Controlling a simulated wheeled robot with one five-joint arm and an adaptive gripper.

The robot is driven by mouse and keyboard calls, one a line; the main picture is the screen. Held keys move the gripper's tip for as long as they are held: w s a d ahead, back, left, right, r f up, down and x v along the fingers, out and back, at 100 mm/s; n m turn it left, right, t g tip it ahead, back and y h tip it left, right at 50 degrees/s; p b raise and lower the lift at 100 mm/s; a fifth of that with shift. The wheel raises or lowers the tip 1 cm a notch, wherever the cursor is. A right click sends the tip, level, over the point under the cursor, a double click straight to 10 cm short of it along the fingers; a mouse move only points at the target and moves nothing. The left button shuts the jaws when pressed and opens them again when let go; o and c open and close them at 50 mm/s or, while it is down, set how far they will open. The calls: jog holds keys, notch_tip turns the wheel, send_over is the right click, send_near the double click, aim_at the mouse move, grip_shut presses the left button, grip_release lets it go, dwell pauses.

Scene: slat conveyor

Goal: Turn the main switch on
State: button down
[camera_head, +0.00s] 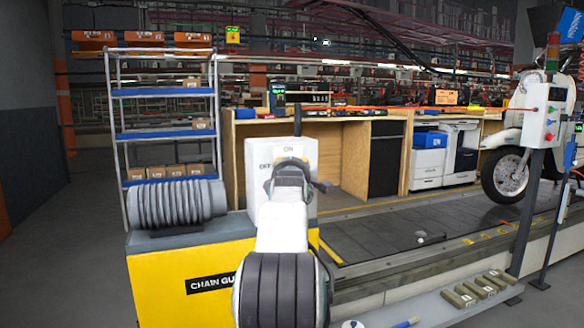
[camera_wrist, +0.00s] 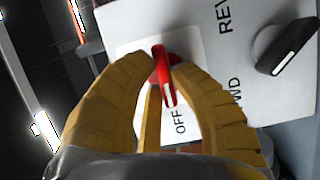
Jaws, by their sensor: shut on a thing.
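The main switch is a red handle (camera_wrist: 166,85) on a pale plate, seen in the wrist view. Its white mark points down in that picture, toward the word OFF. My gripper (camera_wrist: 162,62) has its yellow fingers closed on both sides of the handle. In the head view my gripper (camera_head: 290,172) is in front of the white switch box (camera_head: 256,160) and hides the handle. The words ON and part of OFF show above and left of it there.
A black selector knob (camera_wrist: 287,45) with REV and FWD labels sits beside the switch. The box stands on a yellow chain guard (camera_head: 160,285), with a grey ribbed roll (camera_head: 175,203) on its left. The slat conveyor (camera_head: 400,245) runs to the right.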

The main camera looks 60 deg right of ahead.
jog(key=shift+r+m+p, duration=0.3)
jog(key=shift+m+p, duration=0.2)
jog(key=shift+p, duration=0.5)
jog(key=shift+f+m+y+p, duration=0.2)
jog(key=shift+m+y+p, duration=0.4)
jog(key=shift+m+p, duration=0.2)
jog(key=c, duration=1.1)
grip_release()
jog(key=shift+w+f, duration=0.1)
jog(key=shift+a+g, duration=0.15)
jog(key=shift+g, duration=0.15)
jog(key=v, duration=1.1)
jog(key=shift+s+a, duration=0.3)
